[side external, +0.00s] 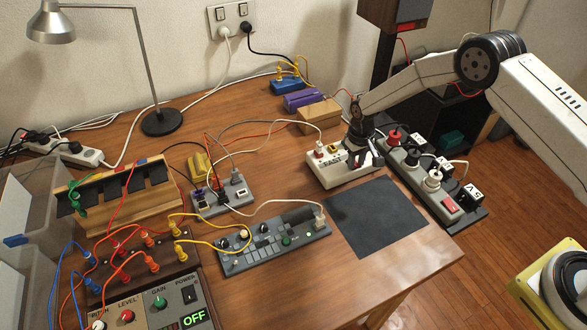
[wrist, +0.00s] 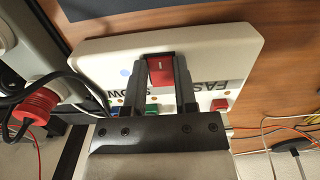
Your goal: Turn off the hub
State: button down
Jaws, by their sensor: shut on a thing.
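A white box lettered FAST (side external: 345,175), which I take to be the hub, sits on the table left of the power strip. In the wrist view this white box (wrist: 100,55) fills the middle, with FAST and a partly covered SLOW lettering. A red rocker switch (wrist: 161,72) with a white line mark is on it. My gripper (side external: 364,156) is down at the box's right end. In the wrist view its fingers stand on both sides of the red switch, shut on it. Which way the switch is tipped I cannot tell.
A power strip (side external: 412,178) with plugs and a red switch (side external: 449,205) lies right of the box. A black mat (side external: 375,215) lies in front. A grey plug box (side external: 222,196) and a control panel (side external: 272,245) with cables stand to the left.

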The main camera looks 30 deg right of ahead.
jog(key=shift+w+g, duration=0.1)
jog(key=shift+g, duration=0.3)
jog(key=shift+w+g, duration=0.1)
jog(key=shift+g, duration=0.4)
jog(key=shift+r+g, duration=0.1)
jog(key=shift+g, duration=0.3)
jog(key=shift+c, duration=2)
grip_release()
jog(key=shift+w, duration=0.1)
jog(key=shift+v, duration=3.8)
jog(key=shift+r, duration=0.15)
